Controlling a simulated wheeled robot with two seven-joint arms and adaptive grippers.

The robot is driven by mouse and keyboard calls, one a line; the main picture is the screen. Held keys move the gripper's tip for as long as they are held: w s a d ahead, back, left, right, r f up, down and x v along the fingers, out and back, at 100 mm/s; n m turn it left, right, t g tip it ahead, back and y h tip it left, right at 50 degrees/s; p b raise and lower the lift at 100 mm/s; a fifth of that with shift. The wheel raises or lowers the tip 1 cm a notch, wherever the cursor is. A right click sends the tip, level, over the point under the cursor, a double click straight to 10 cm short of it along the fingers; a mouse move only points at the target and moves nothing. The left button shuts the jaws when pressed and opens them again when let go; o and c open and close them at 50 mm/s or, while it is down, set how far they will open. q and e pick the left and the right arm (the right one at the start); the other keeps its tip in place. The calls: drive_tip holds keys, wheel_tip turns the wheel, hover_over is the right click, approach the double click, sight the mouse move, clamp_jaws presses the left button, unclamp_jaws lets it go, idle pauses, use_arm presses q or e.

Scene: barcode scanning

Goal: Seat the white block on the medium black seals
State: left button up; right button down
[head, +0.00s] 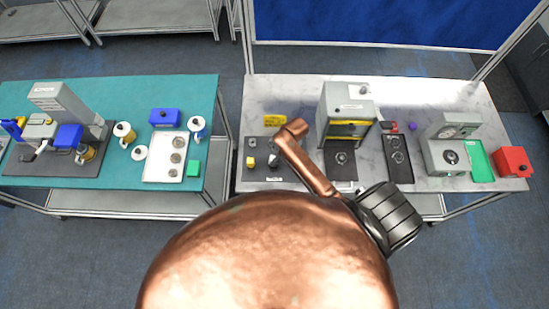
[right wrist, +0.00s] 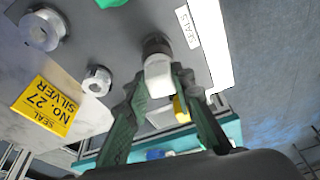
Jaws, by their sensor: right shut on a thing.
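The white block (right wrist: 158,73) is between the green fingertips of my right gripper (right wrist: 161,84) in the right wrist view. The gripper is shut on it. A dark round piece (right wrist: 156,44), apparently the black seals, stands just beyond the block on the grey seals mat (right wrist: 215,75). Block and dark piece overlap in the picture; I cannot tell whether they touch. In the head view the mat (head: 285,177) lies at the left end of the marble table, partly covered by a copper-coloured arm. I cannot make out the right gripper's fingers there. My left gripper is not in view.
A yellow card (right wrist: 47,107) reads "Seal No. 27 Silver". Silver rings (right wrist: 97,81) and (right wrist: 43,30) stand near it. A yellow piece (right wrist: 181,110) lies close to the right finger. A grey press (head: 341,105) stands right of the mat in the head view.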

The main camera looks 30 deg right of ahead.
drive_tip(key=shift+f, duration=1.15)
idle(0.9)
drive_tip(key=c, duration=1.6)
unclamp_jaws()
drive_tip(key=shift+o, duration=0.3)
drive_tip(key=shift+o, duration=1.4)
drive_tip(key=shift+r, duration=3.8)
